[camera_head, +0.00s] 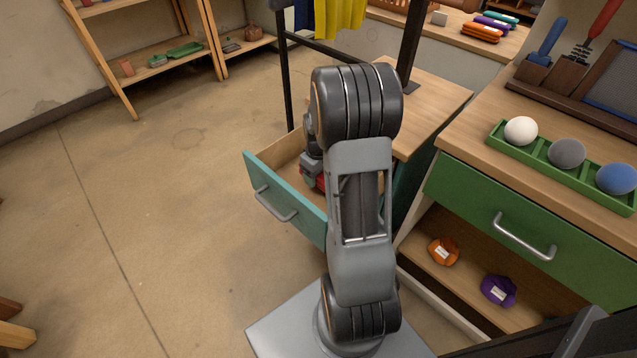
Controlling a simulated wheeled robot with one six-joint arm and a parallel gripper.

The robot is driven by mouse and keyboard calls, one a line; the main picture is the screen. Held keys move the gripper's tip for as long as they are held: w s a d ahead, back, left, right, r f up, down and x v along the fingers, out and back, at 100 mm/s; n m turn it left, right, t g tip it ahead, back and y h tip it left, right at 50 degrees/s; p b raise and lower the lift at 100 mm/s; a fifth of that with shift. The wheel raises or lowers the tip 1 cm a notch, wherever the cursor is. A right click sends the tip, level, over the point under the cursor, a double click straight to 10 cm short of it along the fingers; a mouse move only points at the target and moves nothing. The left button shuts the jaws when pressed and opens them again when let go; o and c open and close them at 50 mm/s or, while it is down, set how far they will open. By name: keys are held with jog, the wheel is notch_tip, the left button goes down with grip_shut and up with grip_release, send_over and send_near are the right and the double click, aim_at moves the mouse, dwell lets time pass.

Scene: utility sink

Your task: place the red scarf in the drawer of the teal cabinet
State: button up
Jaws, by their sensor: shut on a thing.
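The teal cabinet (433,98) has a wooden top, and its teal-fronted drawer (262,184) is pulled open toward the left. My gripper (313,172) is over the open drawer, partly hidden behind my own arm. It is shut on the red scarf (321,181), of which only a small red patch shows beside the gripper. The scarf is at or just above the drawer's inside; I cannot tell whether it touches the drawer floor. The right part of the drawer is hidden by my arm.
A green cabinet (470,203) stands at right, with a green tray (560,175) of balls on top and orange (443,251) and purple (498,291) bundles on its lower shelf. A dark rack (287,75) with hanging cloths stands behind the drawer.

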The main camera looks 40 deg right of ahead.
jog(key=shift+f+b, duration=0.5)
jog(key=shift+f, duration=1.35)
jog(key=shift+f, duration=0.2)
jog(key=o, duration=0.9)
jog(key=shift+o, duration=0.2)
notch_tip(320, 180, up, 12)
jog(key=p, duration=0.3)
jog(key=shift+f, duration=0.15)
jog(key=s+a+r+m+t, duration=0.1)
jog(key=s+a+r, duration=0.3)
jog(key=s+a, duration=0.2)
jog(key=s+a+r+m+t, duration=0.1)
jog(key=s+a+r, duration=0.4)
jog(key=a, duration=0.6)
jog(key=shift+s+a+r+t, duration=0.2)
jog(key=shift+s+t, duration=0.15)
jog(key=shift+t, duration=0.15)
jog(key=shift+r+p, duration=0.1)
jog(key=shift+p, duration=0.2)
